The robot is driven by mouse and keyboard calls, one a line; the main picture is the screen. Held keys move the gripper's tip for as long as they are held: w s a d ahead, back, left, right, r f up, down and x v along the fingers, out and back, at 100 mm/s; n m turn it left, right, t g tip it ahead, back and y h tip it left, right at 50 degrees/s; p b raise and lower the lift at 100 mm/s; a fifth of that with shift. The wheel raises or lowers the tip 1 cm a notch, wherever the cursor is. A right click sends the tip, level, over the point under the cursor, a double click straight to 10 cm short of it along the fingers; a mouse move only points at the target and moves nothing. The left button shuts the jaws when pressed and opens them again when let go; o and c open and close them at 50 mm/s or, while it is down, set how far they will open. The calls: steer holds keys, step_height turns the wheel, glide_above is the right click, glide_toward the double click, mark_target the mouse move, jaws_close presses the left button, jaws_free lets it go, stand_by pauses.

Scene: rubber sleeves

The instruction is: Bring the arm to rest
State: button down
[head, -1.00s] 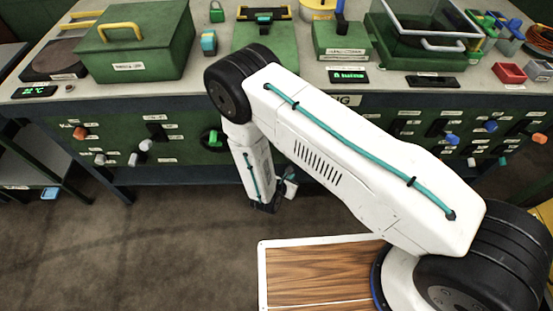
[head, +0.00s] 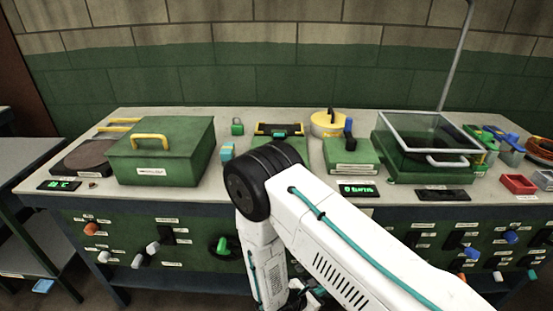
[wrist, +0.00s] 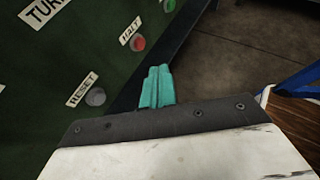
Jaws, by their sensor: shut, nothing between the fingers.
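My white arm (head: 345,245) with a teal cable reaches out from the lower right in the head view. Its black elbow joint (head: 262,180) shows in front of the bench, and the forearm (head: 262,265) hangs down from it. The gripper end is at the bottom edge of the head view, mostly hidden. In the wrist view the two teal fingers of my gripper (wrist: 158,72) lie side by side, shut and empty. They are close to a dark green panel with a grey RESET button (wrist: 96,97) and a red HALT button (wrist: 138,43).
Bare floor (wrist: 235,50) shows beside the panel in the wrist view.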

steer(key=s+d+r+m+g, duration=0.25)
steer(key=r+m, duration=0.25)
steer(key=r, duration=0.5)
steer(key=s+d+r+m+g, duration=0.15)
steer(key=r+m+g, duration=0.25)
steer(key=r, duration=0.5)
steer(key=s+d+r+m+g, duration=0.25)
steer(key=r+m, duration=0.25)
steer(key=r, duration=0.5)
steer(key=s+d+r+m+t+y, duration=0.1)
steer(key=s+d+r+m+y, duration=0.2)
steer(key=r, duration=0.8)
steer(key=s+d+r+m+t+y, duration=0.2)
steer(key=s+r+m+y, duration=0.5)
steer(key=s+r, duration=0.5)
steer(key=shift+s+d+r+m+t, duration=0.25)
steer(key=shift+d+m, duration=0.2)
steer(key=shift+m, duration=0.25)
